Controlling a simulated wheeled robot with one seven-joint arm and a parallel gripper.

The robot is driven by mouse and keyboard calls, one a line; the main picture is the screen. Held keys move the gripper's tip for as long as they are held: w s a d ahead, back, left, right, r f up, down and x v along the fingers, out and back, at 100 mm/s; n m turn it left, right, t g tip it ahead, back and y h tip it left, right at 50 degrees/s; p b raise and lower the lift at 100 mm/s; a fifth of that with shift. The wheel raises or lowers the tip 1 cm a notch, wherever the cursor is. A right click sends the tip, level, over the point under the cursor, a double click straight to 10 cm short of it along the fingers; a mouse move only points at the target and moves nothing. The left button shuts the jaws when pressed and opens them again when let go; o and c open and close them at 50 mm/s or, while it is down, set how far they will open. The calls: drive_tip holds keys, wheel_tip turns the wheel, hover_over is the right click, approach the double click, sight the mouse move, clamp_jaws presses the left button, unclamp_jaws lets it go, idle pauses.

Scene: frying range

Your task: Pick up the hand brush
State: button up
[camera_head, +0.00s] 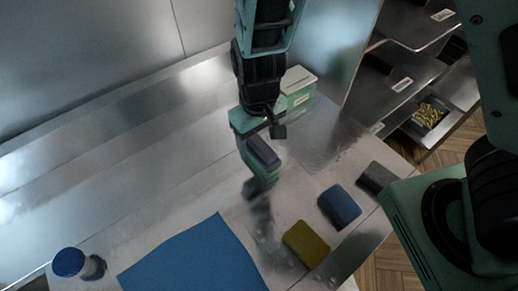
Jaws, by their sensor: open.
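My gripper (263,166) hangs over the steel counter near the middle of the view, pointing down. Its teal and dark parts are seen from above and behind, and the gap between the fingers is hard to make out. I cannot clearly pick out a hand brush. A dark, blurred patch lies on the counter just below my gripper; I cannot tell whether it is the brush, a shadow or a reflection. My gripper and wrist hide part of the counter there. I see nothing clearly held.
A yellow sponge (306,245), a blue block (339,206) and a grey block (375,178) lie at right. A blue cloth (195,262) and a blue-lidded container (75,264) are in front. A green-white box (298,88) stands behind. Shelves (408,72) are at right. The left counter is clear.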

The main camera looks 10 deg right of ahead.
sight(259, 142)
drive_tip(key=f, duration=0.5)
drive_tip(key=shift+w+d, duration=0.15)
drive_tip(key=shift+w, duration=0.1)
drive_tip(key=c, duration=1.2)
drive_tip(key=shift+r, duration=0.1)
wheel_tip(259, 142, up, 10)
drive_tip(key=shift+p, duration=0.4)
drive_tip(key=o, duration=0.6)
drive_tip(key=c, duration=0.4)
